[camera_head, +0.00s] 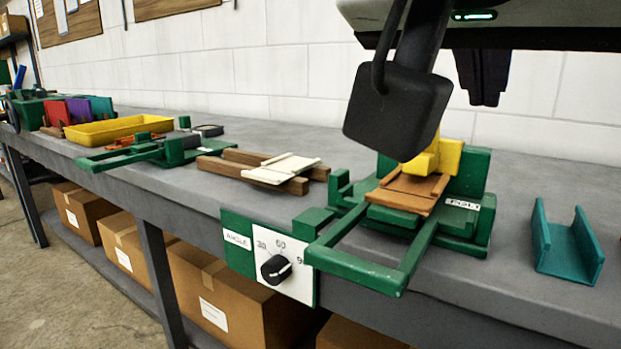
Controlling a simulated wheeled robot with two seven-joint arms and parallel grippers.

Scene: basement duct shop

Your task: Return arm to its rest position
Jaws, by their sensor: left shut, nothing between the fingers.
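My left gripper (483,92) is at the top right of the head view. Its dark fingers are together, with nothing between them. They hang above the bench, in front of the white wall and above the green bending fixture (470,185), with a clear gap. A dark block on a stem, which seems to be part of my own arm, hides part of the fixture's back. A brown piece (408,190) lies on the fixture against a yellow block (447,157). My right gripper is not in view.
A teal channel (568,248) stands at the right of the grey bench (180,188). An angle dial (276,268) is on the front edge. Wooden strips (240,172) carry a cream piece (284,169). A second green fixture (172,150) and a yellow tray (118,129) are further left.

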